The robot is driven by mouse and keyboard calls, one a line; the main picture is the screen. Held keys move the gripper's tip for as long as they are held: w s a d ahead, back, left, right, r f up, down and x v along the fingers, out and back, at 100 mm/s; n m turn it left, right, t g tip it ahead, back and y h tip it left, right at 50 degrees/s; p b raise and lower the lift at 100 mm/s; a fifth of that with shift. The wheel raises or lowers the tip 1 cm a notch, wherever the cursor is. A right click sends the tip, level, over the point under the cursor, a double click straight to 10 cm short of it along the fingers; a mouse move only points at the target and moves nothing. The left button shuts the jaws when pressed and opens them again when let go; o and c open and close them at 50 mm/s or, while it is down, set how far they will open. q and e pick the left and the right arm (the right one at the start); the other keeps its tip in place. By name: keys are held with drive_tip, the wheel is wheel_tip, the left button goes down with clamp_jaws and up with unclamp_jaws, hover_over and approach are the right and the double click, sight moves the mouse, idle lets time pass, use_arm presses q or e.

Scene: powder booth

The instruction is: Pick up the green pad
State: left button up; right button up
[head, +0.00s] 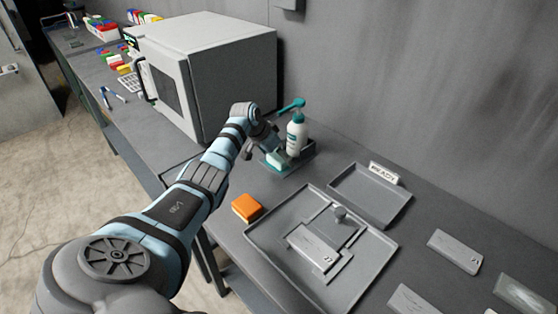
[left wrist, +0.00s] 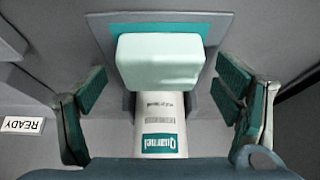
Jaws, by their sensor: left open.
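The pale green pad (head: 278,160) sits in a small dark tray (head: 303,165) beside a white spray bottle (head: 296,137) with a teal head. In the left wrist view the pad (left wrist: 160,62) shows as a rounded pale block with a teal band along its far edge. My left gripper (head: 262,148) is at the tray, close to the pad. In the left wrist view its two fingers (left wrist: 160,108) are open, one on each side, apart from the pad. The bottle's labelled body (left wrist: 160,125) shows below the pad. My right gripper is not in view.
An orange block (head: 246,207) lies nearer on the bench. A large tray (head: 262,222) holds grey metal parts, with an empty tray (head: 350,195) and a READY sign (head: 384,173) behind it. A big white oven-like box (head: 235,75) stands close behind my left arm.

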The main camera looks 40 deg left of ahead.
use_arm(q)
drive_tip(key=shift+r, duration=0.1)
drive_tip(key=c, duration=1.3)
